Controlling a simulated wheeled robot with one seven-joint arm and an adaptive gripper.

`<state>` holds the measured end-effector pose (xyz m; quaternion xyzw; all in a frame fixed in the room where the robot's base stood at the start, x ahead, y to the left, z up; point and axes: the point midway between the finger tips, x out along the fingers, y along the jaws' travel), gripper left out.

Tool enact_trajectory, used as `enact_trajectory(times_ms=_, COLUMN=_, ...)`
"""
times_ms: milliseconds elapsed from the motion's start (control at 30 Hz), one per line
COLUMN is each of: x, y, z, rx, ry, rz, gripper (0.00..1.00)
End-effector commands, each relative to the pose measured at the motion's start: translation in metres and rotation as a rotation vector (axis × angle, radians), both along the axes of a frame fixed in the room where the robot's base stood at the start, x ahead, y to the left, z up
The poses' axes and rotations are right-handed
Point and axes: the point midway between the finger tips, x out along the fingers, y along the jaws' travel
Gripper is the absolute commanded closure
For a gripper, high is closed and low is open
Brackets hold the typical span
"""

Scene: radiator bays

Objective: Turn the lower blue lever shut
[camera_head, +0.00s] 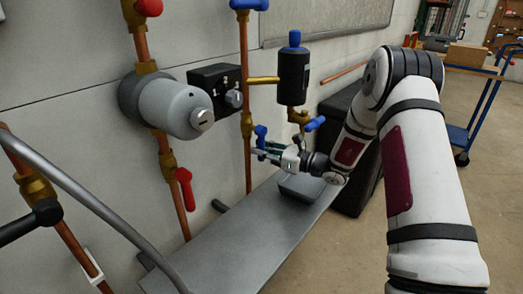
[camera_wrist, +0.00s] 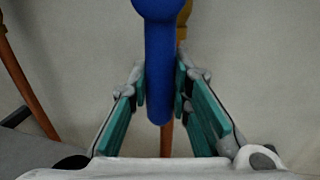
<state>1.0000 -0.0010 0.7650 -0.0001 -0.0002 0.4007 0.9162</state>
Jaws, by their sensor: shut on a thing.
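The lower blue lever (camera_head: 261,133) sits on a brass valve on the thin copper pipe, left of the black canister. In the wrist view the blue lever (camera_wrist: 160,62) runs down the middle of the picture, in front of the pipe, between my green-padded fingers. My gripper (camera_head: 264,150) reaches in from the right and is shut on this lever, with the pads along both its sides. The wrist view also shows my gripper (camera_wrist: 161,88). The valve body is mostly hidden behind the lever there.
Another blue lever (camera_head: 315,123) is close by, under the black canister (camera_head: 293,75). An upper blue handle (camera_head: 249,4) is at the top of the pipe. A red lever (camera_head: 185,188) hangs at left. A grey bench (camera_head: 235,245) lies below, with a dark box on it.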

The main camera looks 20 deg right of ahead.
Motion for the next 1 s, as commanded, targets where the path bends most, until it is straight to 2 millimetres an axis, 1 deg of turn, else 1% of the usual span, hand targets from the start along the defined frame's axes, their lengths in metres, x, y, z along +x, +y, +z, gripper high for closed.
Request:
enact_trajectory(times_ms=267, x=-0.002, y=0.002, z=0.0, rx=0.03, ry=0.024, rz=0.0, gripper=1.0)
enact_trajectory(times_ms=467, x=-0.006, y=0.007, z=0.001, rx=0.116, ry=0.085, rz=-0.001, gripper=1.0)
enact_trajectory(times_ms=1000, x=-0.025, y=0.031, z=0.015, rx=0.515, ry=0.375, rz=-0.002, gripper=1.0)
